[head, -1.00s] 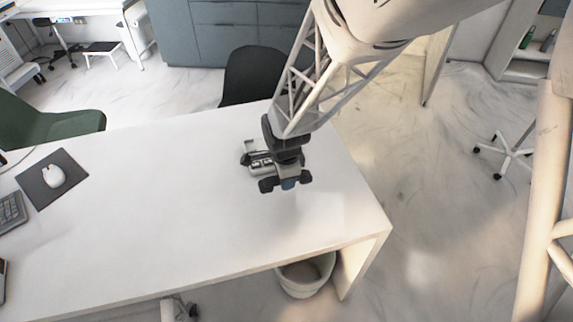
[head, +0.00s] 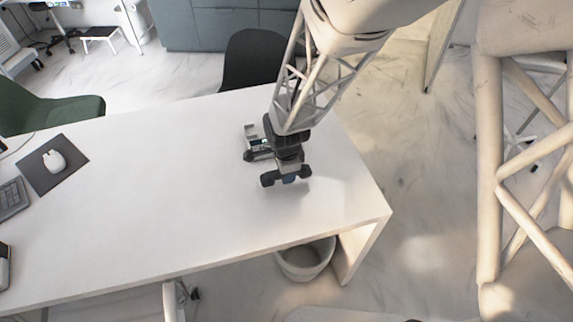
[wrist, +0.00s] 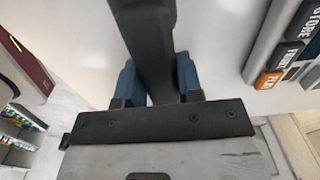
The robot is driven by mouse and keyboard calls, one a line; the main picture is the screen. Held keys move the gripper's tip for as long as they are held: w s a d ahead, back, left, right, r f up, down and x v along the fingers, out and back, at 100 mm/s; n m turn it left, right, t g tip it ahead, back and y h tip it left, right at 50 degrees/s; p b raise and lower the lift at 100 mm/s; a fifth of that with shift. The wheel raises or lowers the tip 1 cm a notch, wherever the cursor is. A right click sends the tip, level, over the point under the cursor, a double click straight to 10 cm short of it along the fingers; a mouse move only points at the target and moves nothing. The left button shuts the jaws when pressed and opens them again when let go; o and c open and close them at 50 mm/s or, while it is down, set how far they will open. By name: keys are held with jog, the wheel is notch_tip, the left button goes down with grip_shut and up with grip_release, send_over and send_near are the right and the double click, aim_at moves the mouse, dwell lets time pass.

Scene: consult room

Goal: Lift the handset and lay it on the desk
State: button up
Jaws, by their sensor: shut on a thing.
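My gripper (head: 287,177) is over the right part of the white desk (head: 170,190). In the wrist view its two blue fingertips (wrist: 157,80) are shut on the dark handset (wrist: 150,30), one on each side. The handset runs up past the top edge, so its far end is out of view. The grey phone base (head: 250,131) stands behind my gripper in the head view, partly hidden by it. Its labelled buttons show at the right in the wrist view (wrist: 272,80), apart from the handset. The handset's height above the desk is hard to tell.
A mouse (head: 54,161) on a dark mat (head: 72,150) and a keyboard (head: 10,198) lie at the desk's left. The middle and front of the desk are clear. A black chair (head: 252,62) stands behind, and a white bin (head: 305,262) is below the front edge.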

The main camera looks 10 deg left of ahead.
jog(key=shift+f, duration=1.15)
jog(key=shift+f, duration=0.55)
jog(key=o, duration=1)
jog(key=shift+o, duration=0.2)
jog(key=shift+r, duration=0.1)
jog(key=shift+r, duration=3.75)
jog(key=shift+r, duration=0.1)
